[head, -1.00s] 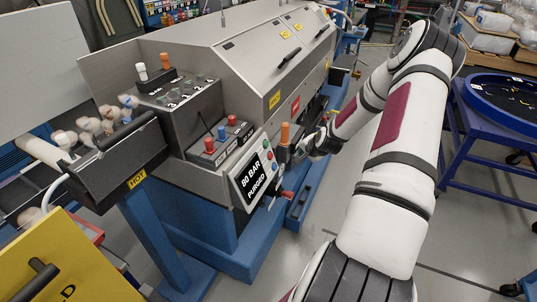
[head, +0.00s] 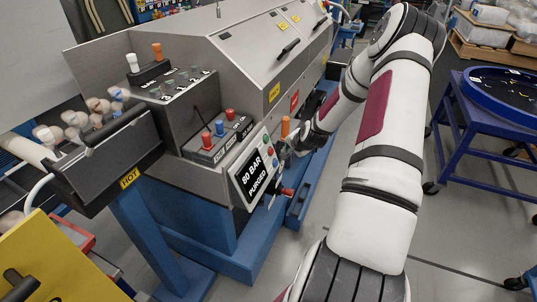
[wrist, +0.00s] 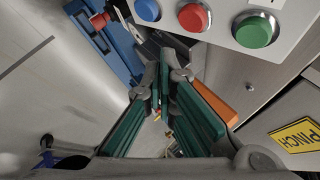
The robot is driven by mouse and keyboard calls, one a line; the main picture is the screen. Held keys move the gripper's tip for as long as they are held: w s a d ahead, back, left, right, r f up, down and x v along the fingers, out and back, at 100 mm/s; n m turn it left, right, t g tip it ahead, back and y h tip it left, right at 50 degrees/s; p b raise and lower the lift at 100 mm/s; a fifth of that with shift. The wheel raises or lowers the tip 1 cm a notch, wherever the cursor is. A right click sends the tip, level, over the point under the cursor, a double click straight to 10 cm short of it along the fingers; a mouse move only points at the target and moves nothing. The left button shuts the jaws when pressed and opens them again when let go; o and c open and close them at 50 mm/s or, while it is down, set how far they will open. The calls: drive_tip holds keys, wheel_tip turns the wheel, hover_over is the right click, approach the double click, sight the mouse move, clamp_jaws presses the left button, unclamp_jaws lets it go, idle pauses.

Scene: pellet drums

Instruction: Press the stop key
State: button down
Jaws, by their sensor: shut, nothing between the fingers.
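The control panel with the "80 BAR PURGED" display (head: 254,178) is on the front of the grey machine. Small round keys run up its right edge, among them a red key (head: 270,151). In the wrist view the keys are large: blue (wrist: 148,10), red (wrist: 194,17) and green (wrist: 254,30). No key's wording is readable, so the stop key is not confirmed by label. My gripper (wrist: 163,72) is shut and empty, its green-padded fingers together below the red and blue keys in the picture. In the head view its end is partly hidden beside the panel.
An orange handle (head: 285,127) stands right by my gripper. A red knob (head: 287,191) juts out below the panel. A box with red and blue levers (head: 219,138) is left of the display. Open floor lies right of the machine.

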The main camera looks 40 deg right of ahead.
drive_tip(key=shift+w+a+f+b, duration=0.2)
drive_tip(key=shift+w+a, duration=0.05)
drive_tip(key=shift+w, duration=0.3)
drive_tip(key=shift+w+a+f+b, duration=0.2)
drive_tip(key=shift+w, duration=0.35)
drive_tip(key=shift+w, duration=0.1)
idle(0.6)
drive_tip(key=shift+w+a+f, duration=0.15)
drive_tip(key=shift+w, duration=0.1)
drive_tip(key=shift+w+a+f, duration=0.15)
drive_tip(key=shift+w, duration=0.25)
idle(0.8)
idle(0.3)
drive_tip(key=shift+s+d+r+p, duration=0.15)
drive_tip(key=shift+s+p, duration=0.1)
drive_tip(key=shift+s, duration=0.15)
drive_tip(key=shift+s+d+r+p, duration=0.1)
drive_tip(key=shift+s+r+p, duration=0.1)
drive_tip(key=shift+s, duration=0.15)
drive_tip(key=shift+s, duration=0.1)
drive_tip(key=s+p, duration=0.1)
drive_tip(key=s+d+r+p, duration=0.1)
drive_tip(key=s+p, duration=0.1)
drive_tip(key=s, duration=0.1)
drive_tip(key=shift+d+r, duration=0.3)
drive_tip(key=shift+d, duration=0.1)
